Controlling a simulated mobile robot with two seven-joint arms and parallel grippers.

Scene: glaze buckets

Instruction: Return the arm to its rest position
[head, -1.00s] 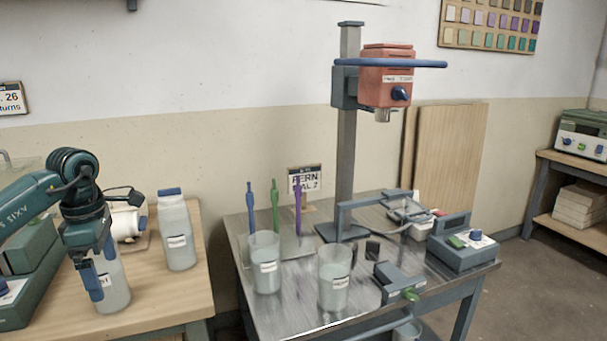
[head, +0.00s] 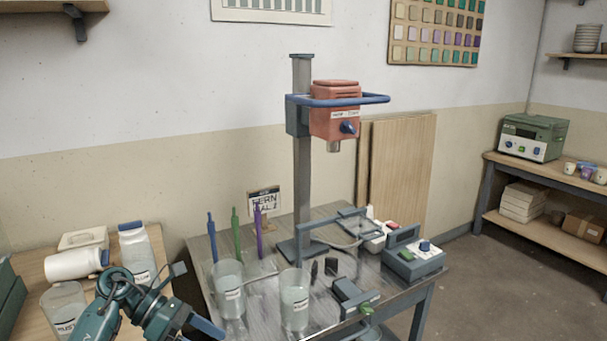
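My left arm (head: 112,304) comes in at the bottom left, in front of the wooden table. My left gripper (head: 203,328) points down to the right at the bottom edge, with a blue finger showing. It is partly cut off, and its opening cannot be made out. I see nothing held in the visible part. It is in front of the metal table's near left side, apart from the clear beakers there. My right arm and gripper are out of view.
The wooden table bears a labelled jar (head: 62,308), a capped bottle (head: 137,252) and a white container lying down (head: 76,265). The metal table holds two beakers (head: 229,290) (head: 294,299), a mixer stand (head: 303,180) and a control box (head: 413,263). Floor is clear at right.

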